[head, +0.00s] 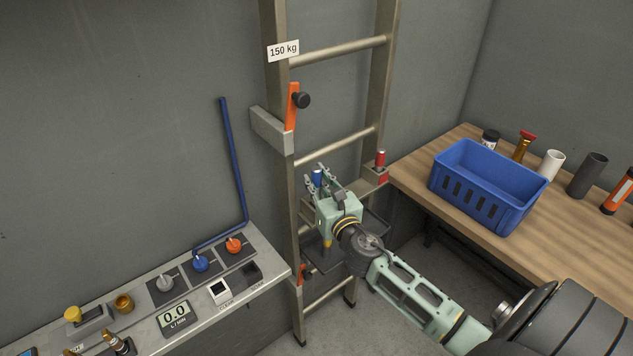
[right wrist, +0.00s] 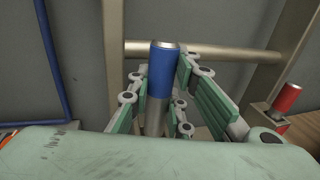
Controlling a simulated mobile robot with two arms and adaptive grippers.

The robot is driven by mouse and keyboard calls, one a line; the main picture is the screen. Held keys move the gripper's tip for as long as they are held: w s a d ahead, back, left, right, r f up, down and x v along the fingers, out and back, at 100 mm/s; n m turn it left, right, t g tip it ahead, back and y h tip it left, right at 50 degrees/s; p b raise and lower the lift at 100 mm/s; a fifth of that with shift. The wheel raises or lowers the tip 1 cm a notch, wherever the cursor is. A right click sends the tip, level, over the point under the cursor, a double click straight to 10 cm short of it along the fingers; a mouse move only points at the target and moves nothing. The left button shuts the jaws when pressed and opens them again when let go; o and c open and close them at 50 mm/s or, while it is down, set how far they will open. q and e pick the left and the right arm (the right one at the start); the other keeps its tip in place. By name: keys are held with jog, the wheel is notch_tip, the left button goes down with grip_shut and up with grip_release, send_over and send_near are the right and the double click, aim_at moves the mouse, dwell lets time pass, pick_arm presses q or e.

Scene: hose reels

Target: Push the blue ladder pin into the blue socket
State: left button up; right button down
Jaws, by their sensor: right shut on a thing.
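The blue ladder pin (head: 317,177) stands upright at the left rail of the ladder (head: 340,48). In the right wrist view the pin (right wrist: 161,72) shows a blue upper part with a metal rim and a grey shaft below. My right gripper (right wrist: 158,100) is shut on it, with the green-padded fingers on either side of the shaft. In the head view my right gripper (head: 318,184) reaches in from the lower right. The blue socket is not visible; the gripper hides the area below the pin. My left gripper is out of view.
A red pin (head: 380,158) stands upright in a red socket (head: 382,177) at the right rail. A wooden bench (head: 405,173) with a blue crate (head: 468,199) is on the right. A control panel (head: 262,250) with knobs is lower left. A blue pipe (head: 234,160) runs up the wall.

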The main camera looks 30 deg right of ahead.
jog(key=shift+f+b, duration=1.85)
jog(key=shift+f, duration=0.3)
jog(key=c, duration=1.5)
grip_release()
jog(key=shift+a, duration=0.15)
jog(key=shift+c, duration=0.2)
jog(key=shift+s+f, duration=0.1)
jog(key=shift+s+f, duration=0.1)
jog(key=shift+s, duration=0.15)
jog(key=s+a, duration=0.2)
jog(key=s, duration=0.9)
jog(key=shift+a+r, duration=0.15)
jog(key=shift+r, duration=0.25)
